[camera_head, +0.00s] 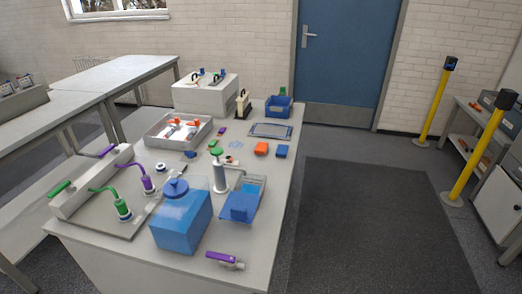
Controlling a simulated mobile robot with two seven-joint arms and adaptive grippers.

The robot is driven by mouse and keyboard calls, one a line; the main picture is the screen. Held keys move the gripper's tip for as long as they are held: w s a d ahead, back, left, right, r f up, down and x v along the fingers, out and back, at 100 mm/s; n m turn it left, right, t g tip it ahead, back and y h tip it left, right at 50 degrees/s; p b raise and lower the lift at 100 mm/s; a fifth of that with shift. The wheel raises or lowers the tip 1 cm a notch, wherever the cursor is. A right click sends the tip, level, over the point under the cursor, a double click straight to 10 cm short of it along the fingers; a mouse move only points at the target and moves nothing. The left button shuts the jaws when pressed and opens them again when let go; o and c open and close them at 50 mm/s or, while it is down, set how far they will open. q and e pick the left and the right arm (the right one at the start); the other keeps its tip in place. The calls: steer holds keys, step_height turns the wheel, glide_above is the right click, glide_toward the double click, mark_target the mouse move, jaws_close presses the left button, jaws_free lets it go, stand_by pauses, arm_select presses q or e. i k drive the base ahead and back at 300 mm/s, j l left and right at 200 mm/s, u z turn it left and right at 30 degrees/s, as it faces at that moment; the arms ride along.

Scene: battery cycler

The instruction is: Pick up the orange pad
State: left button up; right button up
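The orange pad (261,148) is a small flat block lying on the white table (262,192), right of the middle and near the table's right edge. A similar blue pad (282,151) lies just to its right, closer to that edge. Nothing covers the orange pad. Neither of my grippers shows in the head view.
A shallow tray (270,130) lies behind the pad, with a blue bin (279,107) further back. A pump-like device (219,173) and a blue tank (181,222) stand in front to the left. A dark floor mat (375,225) lies right of the table.

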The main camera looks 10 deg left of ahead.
mark_target(261, 148)
steer(key=i+l+u, duration=0.2)
steer(key=l, duration=0.3)
steer(key=l+u, duration=0.2)
steer(key=l, duration=0.3)
steer(key=i+l+u, duration=0.15)
steer(key=l, duration=0.2)
steer(key=i+l+u, duration=0.15)
steer(key=l, duration=0.15)
steer(key=l+u, duration=0.15)
steer(key=l, duration=0.2)
